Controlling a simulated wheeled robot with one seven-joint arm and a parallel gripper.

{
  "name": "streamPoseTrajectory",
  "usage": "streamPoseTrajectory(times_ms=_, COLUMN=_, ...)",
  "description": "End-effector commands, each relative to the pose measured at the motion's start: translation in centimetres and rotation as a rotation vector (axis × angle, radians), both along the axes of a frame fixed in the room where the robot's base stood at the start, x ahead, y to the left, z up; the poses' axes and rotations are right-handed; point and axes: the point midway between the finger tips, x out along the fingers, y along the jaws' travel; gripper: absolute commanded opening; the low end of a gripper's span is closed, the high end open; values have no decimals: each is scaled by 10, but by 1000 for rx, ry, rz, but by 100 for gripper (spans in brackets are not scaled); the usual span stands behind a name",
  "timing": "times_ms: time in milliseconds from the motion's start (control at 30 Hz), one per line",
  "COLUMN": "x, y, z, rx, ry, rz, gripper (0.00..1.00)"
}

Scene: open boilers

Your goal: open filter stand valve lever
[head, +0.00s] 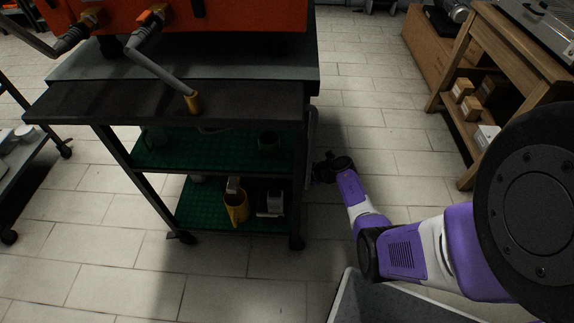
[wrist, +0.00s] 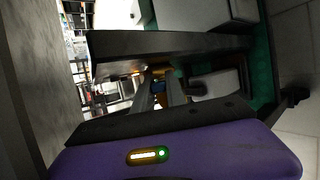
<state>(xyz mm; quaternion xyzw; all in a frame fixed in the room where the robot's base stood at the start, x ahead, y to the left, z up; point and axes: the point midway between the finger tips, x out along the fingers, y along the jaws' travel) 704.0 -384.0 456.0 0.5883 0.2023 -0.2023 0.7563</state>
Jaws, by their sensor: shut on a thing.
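My gripper (head: 327,168) is low beside the right side of the dark cart, near its upright post. In the wrist view my gripper (wrist: 158,88) is shut on a small brass-coloured part (wrist: 157,72), which looks like part of the valve lever. The view there is dark and cluttered, so the lever's full shape and angle cannot be told. In the head view the gripped part is hidden by the cart and gripper.

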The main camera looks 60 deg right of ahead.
Motion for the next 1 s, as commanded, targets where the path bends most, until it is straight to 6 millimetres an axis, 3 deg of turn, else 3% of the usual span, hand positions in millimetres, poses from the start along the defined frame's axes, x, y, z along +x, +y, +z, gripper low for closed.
streamPoseTrajectory(times_ms=733, x=0, y=1, z=1, rx=-20, ry=58, rz=-1, gripper=0)
streamPoseTrajectory(times_ms=767, x=0, y=1, z=1, rx=-20, ry=58, rz=-1, gripper=22)
streamPoseTrajectory(times_ms=833, x=0, y=1, z=1, rx=-20, ry=57, rz=-1, gripper=36)
streamPoseTrajectory(times_ms=1000, x=1, y=1, z=2, rx=-21, ry=56, rz=-1, gripper=38)
